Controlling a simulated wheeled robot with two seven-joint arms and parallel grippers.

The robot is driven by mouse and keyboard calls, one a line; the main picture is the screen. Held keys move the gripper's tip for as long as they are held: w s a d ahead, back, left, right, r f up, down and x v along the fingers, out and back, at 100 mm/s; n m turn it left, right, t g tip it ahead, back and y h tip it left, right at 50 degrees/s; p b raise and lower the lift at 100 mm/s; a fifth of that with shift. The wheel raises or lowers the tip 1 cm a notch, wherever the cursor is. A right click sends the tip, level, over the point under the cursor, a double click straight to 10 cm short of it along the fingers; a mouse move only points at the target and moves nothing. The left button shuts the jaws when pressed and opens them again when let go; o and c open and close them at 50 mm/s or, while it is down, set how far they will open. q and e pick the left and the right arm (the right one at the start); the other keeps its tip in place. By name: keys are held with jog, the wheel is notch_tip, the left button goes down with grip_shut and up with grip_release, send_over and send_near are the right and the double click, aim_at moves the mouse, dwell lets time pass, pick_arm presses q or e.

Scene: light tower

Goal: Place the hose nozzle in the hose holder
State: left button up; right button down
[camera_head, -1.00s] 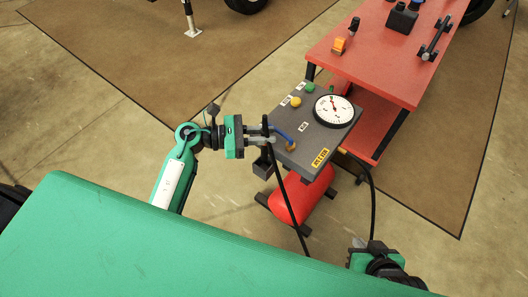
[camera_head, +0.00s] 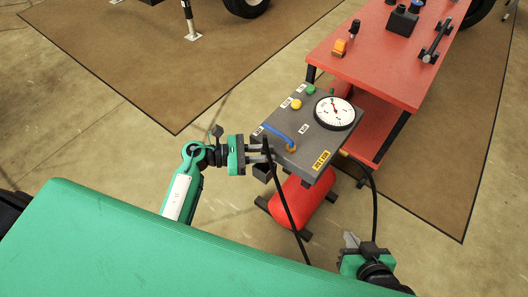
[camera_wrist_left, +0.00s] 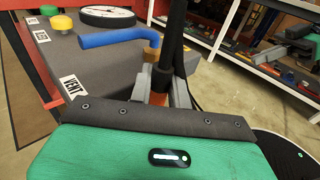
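The hose nozzle (camera_head: 266,146) is a dark upright piece, with the black hose (camera_head: 287,210) hanging below it. My left gripper (camera_head: 262,154) is at the left edge of the grey control box, with its fingers around the nozzle. In the left wrist view, the grey fingers (camera_wrist_left: 163,88) close on the dark upright nozzle (camera_wrist_left: 173,38). The hose holder seems to be the small dark box (camera_head: 261,171) on the box's left side, just below the fingers; I cannot tell whether the nozzle touches it. My right gripper (camera_head: 351,241) is at the lower right, apart from everything.
The control box (camera_head: 283,158) carries a blue lever (camera_head: 279,133), a round gauge (camera_head: 334,113), and yellow and green knobs. A red tank (camera_head: 303,203) stands beneath it. A red table (camera_head: 375,62) with tools is behind on the right. Floor is clear to the left.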

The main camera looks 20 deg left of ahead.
pick_arm(q)
jog(key=o, duration=0.4)
jog(key=shift+o, duration=0.2)
jog(key=shift+r, duration=0.15)
